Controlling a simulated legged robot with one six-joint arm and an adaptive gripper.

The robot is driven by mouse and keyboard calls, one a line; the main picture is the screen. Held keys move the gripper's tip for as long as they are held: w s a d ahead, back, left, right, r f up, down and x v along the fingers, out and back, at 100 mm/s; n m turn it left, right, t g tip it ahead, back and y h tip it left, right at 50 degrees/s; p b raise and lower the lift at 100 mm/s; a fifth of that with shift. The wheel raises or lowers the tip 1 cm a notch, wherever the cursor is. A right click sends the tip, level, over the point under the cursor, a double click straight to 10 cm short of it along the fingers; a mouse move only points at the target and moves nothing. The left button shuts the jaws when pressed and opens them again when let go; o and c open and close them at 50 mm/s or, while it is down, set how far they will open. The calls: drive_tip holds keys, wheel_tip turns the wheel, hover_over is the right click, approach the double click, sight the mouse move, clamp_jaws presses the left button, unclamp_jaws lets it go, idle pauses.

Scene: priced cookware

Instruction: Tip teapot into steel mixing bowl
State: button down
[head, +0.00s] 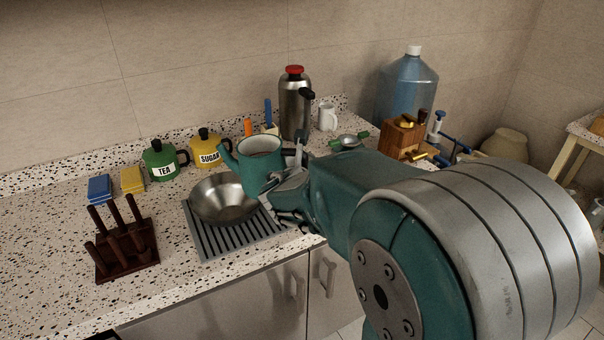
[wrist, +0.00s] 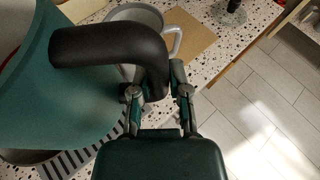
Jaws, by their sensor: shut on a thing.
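The teal teapot (head: 258,166) is held up at the right rim of the steel mixing bowl (head: 225,200), with its spout pointing left over the bowl. It looks about upright in the head view, and its top is open. My gripper (head: 285,185) is shut on the teapot's black handle, which also shows in the wrist view (wrist: 115,48) beside the teal body (wrist: 60,85). The bowl sits on a grey ribbed mat (head: 230,245). In the wrist view the teapot hides most of the bowl. The bowl's visible inside looks empty.
Green TEA pot (head: 162,162) and yellow SUGAR pot (head: 207,153) stand behind the bowl. A dark wooden rack (head: 127,250) stands left. A steel flask (head: 295,105), a white mug (head: 327,117) and a water bottle (head: 408,85) stand behind my arm.

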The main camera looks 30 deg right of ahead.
drive_tip(key=r+n+h, duration=0.1)
drive_tip(key=r+n, duration=0.1)
drive_tip(key=r, duration=0.1)
drive_tip(key=r+n+g+h, duration=0.1)
drive_tip(key=r, duration=0.2)
drive_tip(key=w+r+n+g+h, duration=0.1)
drive_tip(key=r+n, duration=0.1)
drive_tip(key=shift+a+r+n, duration=0.3)
drive_tip(key=shift+r, duration=0.1)
drive_tip(key=w+a+r+n+h, duration=0.1)
drive_tip(key=w+a+r+n, duration=0.1)
drive_tip(key=a, duration=0.1)
drive_tip(key=shift+w+r+n+h, duration=0.1)
drive_tip(key=shift+w+n+h, duration=0.2)
drive_tip(key=shift+h, duration=0.1)
drive_tip(key=w+a+n+h, duration=0.1)
drive_tip(key=w+a+n, duration=0.1)
drive_tip(key=a, duration=0.1)
drive_tip(key=w+a+n+h, duration=0.1)
drive_tip(key=w+a+n, duration=0.2)
drive_tip(key=a, duration=0.1)
drive_tip(key=w+a+n+t, duration=0.1)
drive_tip(key=w+a+n, duration=0.1)
drive_tip(key=w+a, duration=0.1)
drive_tip(key=shift+a+r+h, duration=0.2)
drive_tip(key=shift+r+h, duration=0.2)
idle(0.9)
